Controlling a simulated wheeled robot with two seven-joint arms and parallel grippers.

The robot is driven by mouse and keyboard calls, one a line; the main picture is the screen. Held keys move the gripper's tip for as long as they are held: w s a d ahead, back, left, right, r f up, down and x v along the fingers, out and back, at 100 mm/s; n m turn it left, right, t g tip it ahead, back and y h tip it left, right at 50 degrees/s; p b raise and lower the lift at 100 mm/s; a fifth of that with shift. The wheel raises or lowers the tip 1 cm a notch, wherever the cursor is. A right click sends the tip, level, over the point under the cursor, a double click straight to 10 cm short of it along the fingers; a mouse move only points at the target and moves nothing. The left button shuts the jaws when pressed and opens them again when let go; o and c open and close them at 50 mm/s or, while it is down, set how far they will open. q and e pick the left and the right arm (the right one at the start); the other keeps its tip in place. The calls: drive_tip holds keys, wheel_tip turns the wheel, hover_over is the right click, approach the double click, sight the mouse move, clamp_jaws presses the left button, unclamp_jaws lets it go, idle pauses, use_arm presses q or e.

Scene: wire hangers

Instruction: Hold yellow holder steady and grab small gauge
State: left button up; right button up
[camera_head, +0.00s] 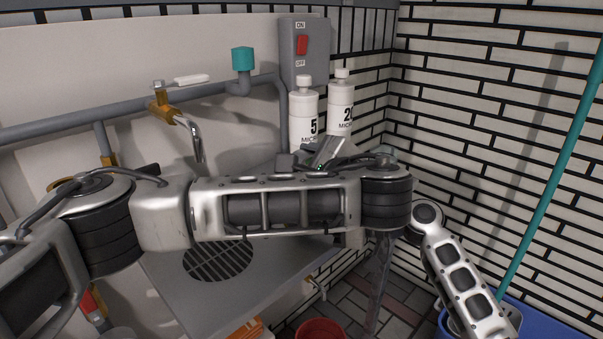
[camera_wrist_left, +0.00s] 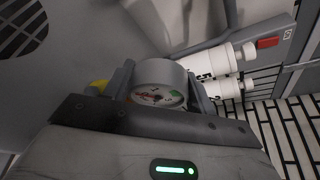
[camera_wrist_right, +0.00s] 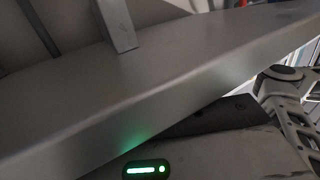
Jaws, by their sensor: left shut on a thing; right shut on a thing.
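The small gauge (camera_wrist_left: 172,76) has a round grey case and a pale dial with red and green marks. It sits between the fingers of my left gripper (camera_wrist_left: 160,94), which is shut on it. A small part of the yellow holder (camera_wrist_left: 98,87) shows just left of the gauge in the left wrist view; the rest is hidden. My right gripper's dark front edge (camera_wrist_right: 215,116) shows low in the right wrist view, against a grey slab. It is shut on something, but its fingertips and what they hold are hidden. In the head view my left arm covers the work area.
Two white bottles (camera_head: 303,118) stand by the wall below a switch box (camera_head: 301,48) with a red switch. Grey pipes (camera_head: 130,101) run along the wall. A grey counter with a round drain grille (camera_head: 217,261) lies below. A red bucket (camera_head: 320,330) stands on the floor.

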use_arm(q)
wheel_tip(320, 180, up, 10)
idle(0.4)
use_arm(e)
drive_tip(key=o, duration=0.8)
drive_tip(key=shift+o, duration=0.2)
drive_tip(key=shift+d, duration=0.15)
